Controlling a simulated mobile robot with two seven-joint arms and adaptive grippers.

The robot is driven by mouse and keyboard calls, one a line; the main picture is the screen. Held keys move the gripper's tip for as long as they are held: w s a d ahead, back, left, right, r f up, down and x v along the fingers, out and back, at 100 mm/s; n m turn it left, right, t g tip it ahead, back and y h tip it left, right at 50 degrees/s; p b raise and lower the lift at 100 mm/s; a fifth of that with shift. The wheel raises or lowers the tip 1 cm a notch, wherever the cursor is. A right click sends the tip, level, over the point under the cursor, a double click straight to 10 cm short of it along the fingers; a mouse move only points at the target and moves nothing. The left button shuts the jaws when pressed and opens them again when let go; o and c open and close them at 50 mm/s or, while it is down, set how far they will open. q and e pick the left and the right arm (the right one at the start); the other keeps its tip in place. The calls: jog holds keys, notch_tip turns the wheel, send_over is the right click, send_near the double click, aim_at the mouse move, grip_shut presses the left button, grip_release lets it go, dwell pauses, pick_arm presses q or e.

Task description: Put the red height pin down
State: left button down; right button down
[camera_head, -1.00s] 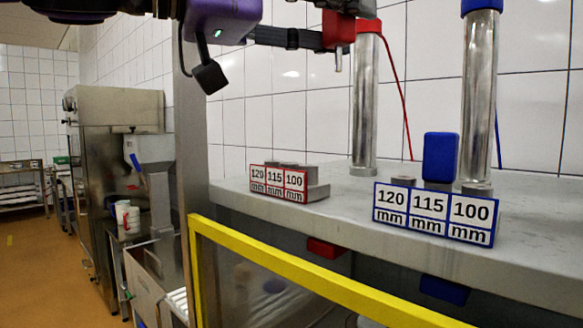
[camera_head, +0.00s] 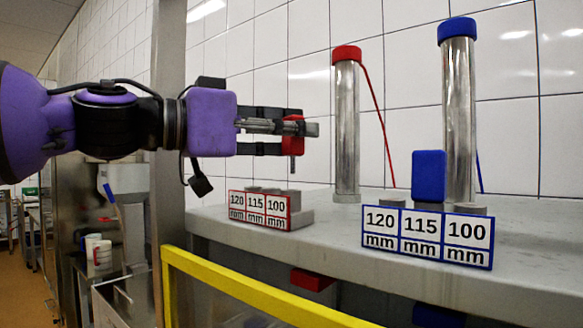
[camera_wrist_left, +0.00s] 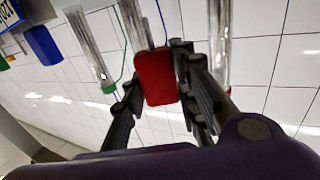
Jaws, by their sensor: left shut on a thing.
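My left gripper (camera_head: 296,128) is shut on the red height pin (camera_head: 292,128), above and slightly right of the red-framed block. The pin's red head sits between the fingers and its grey shank points down, clear of the block. The red head also shows between the fingers in the left wrist view (camera_wrist_left: 155,78). The red-framed block (camera_head: 256,209), labelled 120, 115 and 100 mm, stands on the grey shelf (camera_head: 330,235) with low grey rounds along its top. My right gripper is not in view.
A steel column with a red cap (camera_head: 346,54) stands behind, right of my gripper. Another has a blue cap (camera_head: 457,29). A blue pin (camera_head: 429,176) stands at the blue-framed block (camera_head: 427,235). A yellow rail (camera_head: 255,290) runs below the shelf front.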

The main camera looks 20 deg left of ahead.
pick_arm(q)
jog(key=shift+w+a+f, duration=0.15)
jog(key=shift+w+f, duration=0.15)
jog(key=shift+f, duration=0.1)
jog(key=shift+w+a+f, duration=0.15)
jog(key=shift+f, duration=0.75)
jog(key=shift+w+a+f, duration=0.1)
jog(key=shift+f, duration=0.8)
jog(key=shift+s+d+f, duration=0.1)
jog(key=shift+d+f, duration=0.05)
jog(key=shift+f, duration=0.25)
jog(key=c, duration=1.5)
grip_release()
jog(key=shift+o, duration=0.6)
jog(key=shift+a, duration=0.2)
